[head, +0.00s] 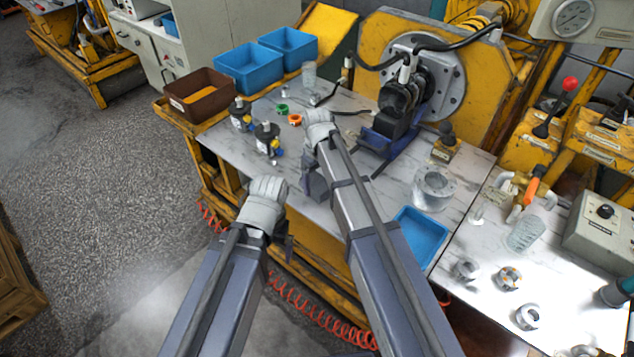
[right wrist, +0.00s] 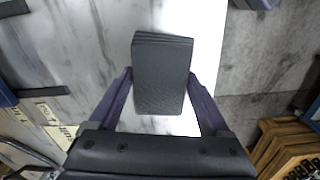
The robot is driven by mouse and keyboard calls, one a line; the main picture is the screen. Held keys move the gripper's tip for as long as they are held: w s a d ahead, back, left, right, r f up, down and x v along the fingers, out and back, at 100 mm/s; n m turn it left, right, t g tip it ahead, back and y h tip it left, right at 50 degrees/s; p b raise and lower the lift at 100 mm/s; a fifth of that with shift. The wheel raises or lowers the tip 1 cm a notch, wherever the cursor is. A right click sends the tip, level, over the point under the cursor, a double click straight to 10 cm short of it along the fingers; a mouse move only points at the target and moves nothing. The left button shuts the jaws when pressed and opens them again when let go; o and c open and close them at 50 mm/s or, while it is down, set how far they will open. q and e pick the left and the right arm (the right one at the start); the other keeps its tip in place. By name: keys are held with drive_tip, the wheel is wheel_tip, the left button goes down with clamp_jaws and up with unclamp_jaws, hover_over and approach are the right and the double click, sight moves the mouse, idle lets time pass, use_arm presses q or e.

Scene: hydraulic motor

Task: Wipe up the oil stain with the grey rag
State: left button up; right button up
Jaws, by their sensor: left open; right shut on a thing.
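The grey rag (right wrist: 163,75) shows in the right wrist view as a dark folded block with layered edges. My right gripper (right wrist: 159,85) is shut on it, one purple finger on each side. In the head view my right gripper (head: 316,186) is over the front edge of the marble-topped bench (head: 225,146); the rag cannot be told apart there. My left gripper (head: 286,246) is open, in front of the bench, mostly hidden by its own wrist. I cannot pick out the oil stain; dark streaks on the marble look like veining.
Two black-capped fittings (head: 267,137), a green ring (head: 282,108) and an orange ring (head: 295,120) are on the bench. A brown bin (head: 200,95) and blue bins (head: 248,68) line its left. The motor (head: 400,100) stands behind; a blue tray (head: 420,235) lies right.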

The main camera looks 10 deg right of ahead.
drive_tip(key=shift+r+p, duration=1.9)
drive_tip(key=shift+r, duration=0.4)
drive_tip(key=shift+r+p, duration=1.45)
